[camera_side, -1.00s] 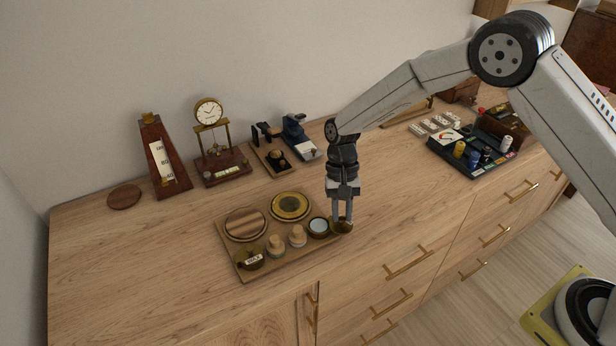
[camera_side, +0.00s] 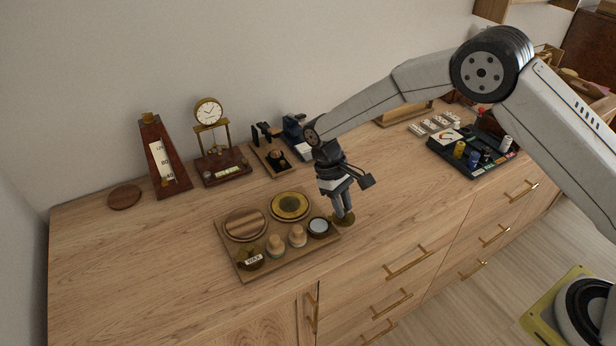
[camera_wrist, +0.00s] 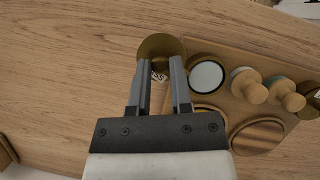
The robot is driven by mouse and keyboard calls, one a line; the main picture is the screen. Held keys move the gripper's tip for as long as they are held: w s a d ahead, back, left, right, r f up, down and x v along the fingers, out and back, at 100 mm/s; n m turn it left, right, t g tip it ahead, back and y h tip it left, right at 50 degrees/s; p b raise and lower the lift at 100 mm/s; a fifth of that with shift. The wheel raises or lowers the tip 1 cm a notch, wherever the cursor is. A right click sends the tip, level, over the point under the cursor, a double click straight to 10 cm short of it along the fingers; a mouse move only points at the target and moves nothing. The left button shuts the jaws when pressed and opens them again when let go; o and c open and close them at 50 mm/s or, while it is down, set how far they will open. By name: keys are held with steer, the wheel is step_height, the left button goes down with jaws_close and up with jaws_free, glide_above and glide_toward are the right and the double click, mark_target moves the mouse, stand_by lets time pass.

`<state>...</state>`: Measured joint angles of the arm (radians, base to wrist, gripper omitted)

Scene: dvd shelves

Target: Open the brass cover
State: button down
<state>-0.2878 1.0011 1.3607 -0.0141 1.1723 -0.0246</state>
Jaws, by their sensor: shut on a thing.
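The brass cover (camera_side: 346,220) is a round, dull gold disc at the front right corner of the wooden tray (camera_side: 240,270). My gripper (camera_side: 342,213) is shut on it from above, tilted. In the wrist view the cover (camera_wrist: 160,46) shows at and between the fingertips (camera_wrist: 160,62), with small pale markings near them. A small round case (camera_side: 319,227) with a pale, glassy face and dark rim sits open beside the cover, also seen in the wrist view (camera_wrist: 206,76). I cannot tell whether a hinge joins the two.
The tray also holds a wooden disc (camera_side: 245,224), a yellow-faced brass disc (camera_side: 290,206), two wooden-knobbed pieces (camera_side: 297,236) and a labelled brass pot (camera_side: 249,258). A metronome (camera_side: 165,160) and a clock (camera_side: 212,140) stand behind. Bare wood lies right of the tray.

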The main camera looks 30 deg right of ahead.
stand_by(0.4)
steer(key=c, duration=0.6)
jaws_free()
steer(key=shift+o, duration=0.2)
steer(key=shift+w+r, duration=0.1)
steer(key=v, duration=0.7)
steer(key=shift+r, duration=0.35)
steer(key=s+d+r+m+t, duration=0.1)
steer(key=s+d+r+t, duration=0.1)
steer(key=s+d, duration=0.5)
steer(key=s+d+r+m+t+y, duration=0.1)
steer(key=s+d+t, duration=0.4)
steer(key=s, duration=0.8)
steer(key=shift+s+d+r+m, duration=0.2)
steer(key=shift+d+r+m, duration=0.35)
steer(key=shift+d+m, duration=0.4)
